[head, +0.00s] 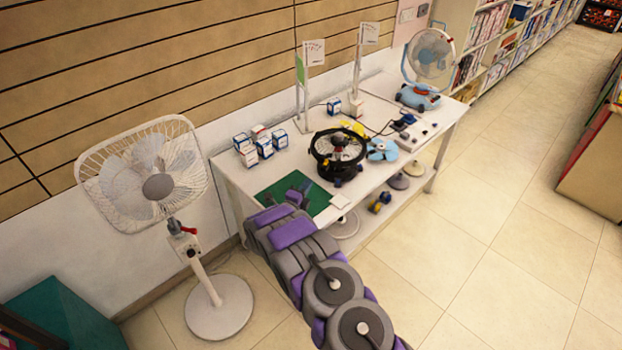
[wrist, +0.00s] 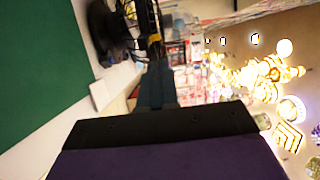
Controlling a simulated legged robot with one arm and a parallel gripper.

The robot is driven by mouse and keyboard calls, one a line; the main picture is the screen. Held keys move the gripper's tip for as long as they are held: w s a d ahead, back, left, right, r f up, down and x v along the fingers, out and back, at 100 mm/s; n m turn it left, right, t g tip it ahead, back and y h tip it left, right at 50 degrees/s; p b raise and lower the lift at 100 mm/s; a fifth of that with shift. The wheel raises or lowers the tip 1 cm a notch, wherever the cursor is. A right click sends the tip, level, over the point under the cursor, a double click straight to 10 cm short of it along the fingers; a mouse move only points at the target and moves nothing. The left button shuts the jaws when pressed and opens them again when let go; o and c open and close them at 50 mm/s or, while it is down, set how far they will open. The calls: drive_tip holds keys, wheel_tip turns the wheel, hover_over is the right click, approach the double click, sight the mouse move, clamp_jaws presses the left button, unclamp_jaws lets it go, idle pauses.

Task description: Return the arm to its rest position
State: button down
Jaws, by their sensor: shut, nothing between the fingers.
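My arm, purple and grey, reaches from the bottom of the head view toward the near end of a white table (head: 235,185). My gripper (head: 300,192) is over the green mat (head: 318,203) at that end. In the wrist view, my gripper (wrist: 154,42) has its fingers together with nothing between them. A black round fan (head: 338,155) stands on the table just beyond the gripper; it also shows at the top of the wrist view (wrist: 112,30). I cannot tell the gripper's exact height above the mat.
A white standing fan (head: 160,186) is on the floor at left. Small boxes (head: 265,148), a light-blue fan part (head: 382,150) and a blue-based fan (head: 420,97) are on the table. A teal box (head: 65,315) is bottom left. The tiled floor (head: 500,230) at right is clear.

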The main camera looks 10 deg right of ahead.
drive_tip(key=w+a+r+n+g+y, duration=0.1)
drive_tip(key=a+r+n+y, duration=0.1)
drive_tip(key=r+n+y, duration=0.3)
drive_tip(key=a+r+n+g+y, duration=0.1)
drive_tip(key=a+r+n+y, duration=0.15)
drive_tip(key=r, duration=0.45)
drive_tip(key=s+a+r+n+g+y, duration=0.1)
drive_tip(key=s+r+n+g+y, duration=0.1)
drive_tip(key=s+r+n, duration=0.3)
drive_tip(key=s+r+n+g+y, duration=0.2)
drive_tip(key=s+r, duration=0.1)
drive_tip(key=s, duration=0.4)
drive_tip(key=s+d+r+n+g, duration=0.1)
drive_tip(key=s+d+n+g, duration=0.2)
drive_tip(key=s, duration=1.3)
drive_tip(key=s+d+r+n+g+h, duration=0.1)
drive_tip(key=s+d+r+n+g, duration=0.1)
drive_tip(key=s, duration=1.5)
drive_tip(key=s+d+r+n+g, duration=0.2)
drive_tip(key=s+d+n+g, duration=0.3)
drive_tip(key=s, duration=1.1)
drive_tip(key=shift+s+r+g, duration=0.15)
drive_tip(key=shift+r+g, duration=0.1)
drive_tip(key=shift+g, duration=0.15)
